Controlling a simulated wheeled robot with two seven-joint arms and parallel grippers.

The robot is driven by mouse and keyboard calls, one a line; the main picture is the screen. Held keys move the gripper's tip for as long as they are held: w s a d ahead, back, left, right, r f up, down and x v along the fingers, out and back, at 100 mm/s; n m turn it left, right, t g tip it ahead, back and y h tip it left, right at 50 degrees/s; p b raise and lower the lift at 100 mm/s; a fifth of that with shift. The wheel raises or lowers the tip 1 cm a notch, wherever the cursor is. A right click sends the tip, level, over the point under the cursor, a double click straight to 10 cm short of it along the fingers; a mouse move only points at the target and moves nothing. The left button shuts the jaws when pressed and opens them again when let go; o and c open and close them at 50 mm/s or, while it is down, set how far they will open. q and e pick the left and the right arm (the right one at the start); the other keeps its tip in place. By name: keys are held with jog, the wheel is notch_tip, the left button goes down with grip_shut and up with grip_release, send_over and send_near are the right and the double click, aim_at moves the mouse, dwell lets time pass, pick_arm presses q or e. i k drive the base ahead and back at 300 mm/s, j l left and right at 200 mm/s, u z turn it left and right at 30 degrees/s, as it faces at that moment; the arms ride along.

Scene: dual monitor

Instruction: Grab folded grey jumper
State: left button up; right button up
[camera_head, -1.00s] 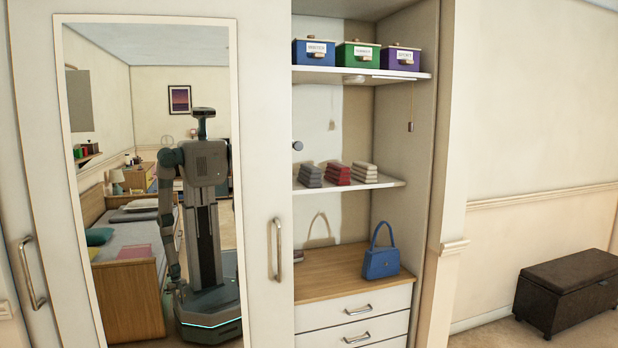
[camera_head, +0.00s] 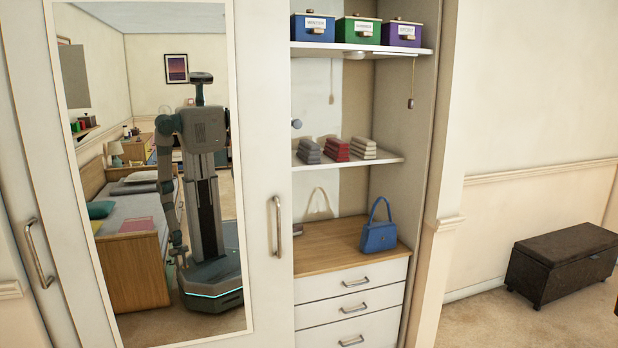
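A dark grey folded stack (camera_head: 309,151) lies at the left end of the middle wardrobe shelf (camera_head: 382,158). A red folded stack (camera_head: 336,149) lies in the middle, and a pale grey-beige folded stack (camera_head: 363,148) lies to its right. The sliding door's edge stands close to the dark grey stack's left side. Neither of my grippers is directly in view. My reflection shows in the mirror (camera_head: 150,180), with one arm hanging down; its gripper is too small to read.
Blue (camera_head: 313,27), green (camera_head: 358,29) and purple (camera_head: 402,33) boxes stand on the top shelf. A blue handbag (camera_head: 379,236) stands on the wooden drawer top (camera_head: 330,250). The mirrored door has a handle (camera_head: 277,226). A dark ottoman (camera_head: 562,262) stands at the right.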

aim_at(310, 152)
jog(key=i+l+z, duration=0.65)
jog(key=i, duration=0.25)
jog(key=i+l+z, duration=0.1)
jog(key=i+z, duration=0.35)
jog(key=i, duration=0.7)
jog(key=i+l+u, duration=0.15)
jog(key=i+u, duration=0.3)
jog(key=i+l+u, duration=1.4)
jog(key=k+l+u, duration=0.25)
jog(key=k+l, duration=0.35)
jog(key=k, duration=0.15)
jog(key=i+j+z, duration=0.4)
jog(key=j, duration=0.25)
